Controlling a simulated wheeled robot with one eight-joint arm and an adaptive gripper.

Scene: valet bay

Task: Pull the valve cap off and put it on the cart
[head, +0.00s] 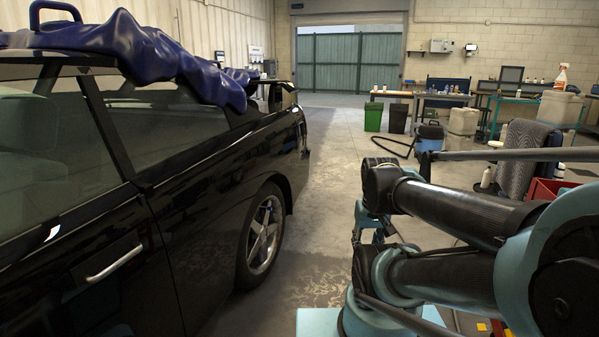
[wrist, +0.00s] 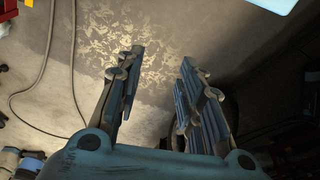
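My gripper (wrist: 157,85) is open and empty in the wrist view, its two ridged fingers apart above the concrete floor. In the head view my folded arm fills the right side. The black car (head: 175,200) stands on the left, and its wheel (head: 264,236) shows. The valve cap is too small to make out on that wheel. I cannot tell which thing is the cart; part of a red container (head: 548,190) shows at the right edge behind my arm.
A dark blue cover (head: 140,50) lies over the car's roof. Green (head: 373,116) and dark (head: 398,118) bins stand ahead. A blue vacuum (head: 429,135) with its hose is on the floor. A hose (wrist: 50,60) lies under my gripper. The floor strip beside the car is clear.

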